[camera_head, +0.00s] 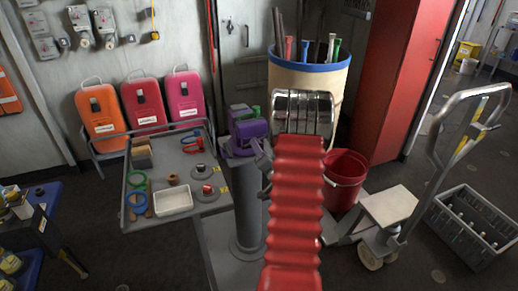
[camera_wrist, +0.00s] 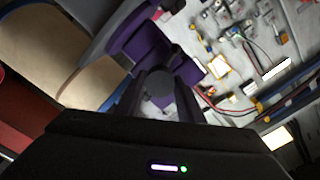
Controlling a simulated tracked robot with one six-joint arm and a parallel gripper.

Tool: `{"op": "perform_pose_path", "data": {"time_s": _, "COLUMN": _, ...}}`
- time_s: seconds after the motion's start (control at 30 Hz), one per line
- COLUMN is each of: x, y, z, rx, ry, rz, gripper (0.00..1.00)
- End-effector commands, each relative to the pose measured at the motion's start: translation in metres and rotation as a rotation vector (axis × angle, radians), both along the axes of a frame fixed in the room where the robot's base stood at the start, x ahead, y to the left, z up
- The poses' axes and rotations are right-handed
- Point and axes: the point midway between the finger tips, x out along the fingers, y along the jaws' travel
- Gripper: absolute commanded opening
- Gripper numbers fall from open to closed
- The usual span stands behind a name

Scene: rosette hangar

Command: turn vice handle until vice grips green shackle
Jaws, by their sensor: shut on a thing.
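The purple vice (camera_head: 246,132) stands on a grey pedestal (camera_head: 249,205) in the middle of the head view. A bit of green, the shackle (camera_head: 256,111), shows at the vice's top right; whether the jaws touch it I cannot tell. My gripper (camera_head: 263,150) is at the vice's front right, partly hidden by my arm. In the wrist view the purple vice (camera_wrist: 140,42) is close ahead, and my gripper (camera_wrist: 157,100) is shut on the dark round end of the vice handle (camera_wrist: 160,82). The shackle cannot be made out there.
A grey tray table (camera_head: 205,205) with tools, rings and a white dish is left of the pedestal. A cream bin (camera_head: 345,90) with a blue rim and a red bucket (camera_head: 345,175) stand to the right. A trolley (camera_head: 390,205) and a grey crate (camera_head: 470,225) are farther right.

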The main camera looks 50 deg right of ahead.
Motion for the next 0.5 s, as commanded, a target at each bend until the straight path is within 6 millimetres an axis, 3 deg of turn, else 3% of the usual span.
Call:
{"op": "perform_pose_path", "data": {"time_s": 0.27, "x": -0.0002, "y": 0.0, "z": -0.0005, "rx": 0.01, "ry": -0.005, "rz": -0.001, "gripper": 0.0}}
{"op": "perform_pose_path", "data": {"time_s": 0.5, "x": 0.0, "y": -0.0002, "z": -0.0005, "rx": 0.143, "ry": -0.084, "rz": -0.001, "gripper": 0.0}}
